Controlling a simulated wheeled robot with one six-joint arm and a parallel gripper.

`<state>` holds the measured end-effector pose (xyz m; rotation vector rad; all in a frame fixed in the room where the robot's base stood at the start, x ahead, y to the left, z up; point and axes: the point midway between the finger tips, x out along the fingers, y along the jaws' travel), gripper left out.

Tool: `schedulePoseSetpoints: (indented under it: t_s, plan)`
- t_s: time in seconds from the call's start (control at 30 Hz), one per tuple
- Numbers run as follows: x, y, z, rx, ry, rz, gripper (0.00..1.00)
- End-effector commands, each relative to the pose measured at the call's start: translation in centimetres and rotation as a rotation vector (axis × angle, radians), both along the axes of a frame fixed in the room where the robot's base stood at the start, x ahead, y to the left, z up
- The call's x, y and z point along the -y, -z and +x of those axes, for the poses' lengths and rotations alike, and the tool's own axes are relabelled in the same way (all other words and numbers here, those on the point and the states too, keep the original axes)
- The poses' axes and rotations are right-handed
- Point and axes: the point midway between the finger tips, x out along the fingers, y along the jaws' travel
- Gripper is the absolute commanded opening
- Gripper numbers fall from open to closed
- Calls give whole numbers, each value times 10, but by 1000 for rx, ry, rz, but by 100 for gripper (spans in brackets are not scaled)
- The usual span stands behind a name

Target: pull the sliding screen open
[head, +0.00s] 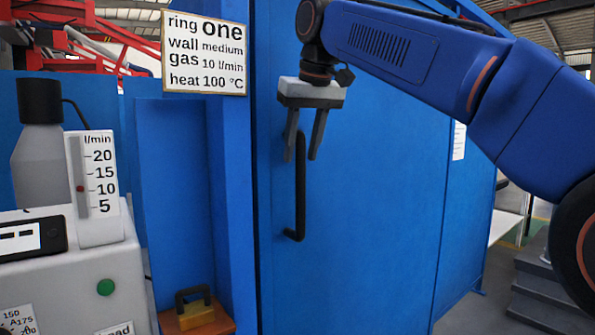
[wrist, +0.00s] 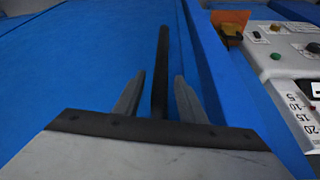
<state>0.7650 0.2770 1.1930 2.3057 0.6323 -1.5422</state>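The sliding screen (head: 370,210) is a tall blue panel that fills the middle of the head view. It stands beside a blue post on its left, and I cannot tell whether there is any gap. A black vertical bar handle (head: 299,200) is fixed near its left edge. My gripper (head: 302,158) is open, with its fingers pointing down at the upper part of the handle. In the wrist view the handle (wrist: 161,70) runs between the two open fingertips (wrist: 158,80), and neither finger visibly touches it. How deep the handle sits between the fingers is hard to tell.
A sign (head: 205,52) hangs left of the screen. A grey machine (head: 70,280) with a flow gauge (head: 92,188) and a green button (head: 106,287) stands at the left. A padlock-like yellow block (head: 195,312) sits low beside the post. Grey steps (head: 548,300) are at the right.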

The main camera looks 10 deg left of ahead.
Motion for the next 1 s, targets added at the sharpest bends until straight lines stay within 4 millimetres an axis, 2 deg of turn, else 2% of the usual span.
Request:
schedulePoseSetpoints:
  t_s: [0.1,0.3,0.5,0.77,0.8,0.93,1.0]
  plan:
    - [-3,19,6,-3,0,-2,37]
    - [-9,42,15,-2,0,-1,37]
    - [-11,52,18,-1,0,-1,37]
    - [-11,53,19,0,0,0,37]
    - [-11,53,19,0,0,0,32]
    - [-11,53,19,0,-1,0,1]
    - [-11,53,19,0,-1,0,0]
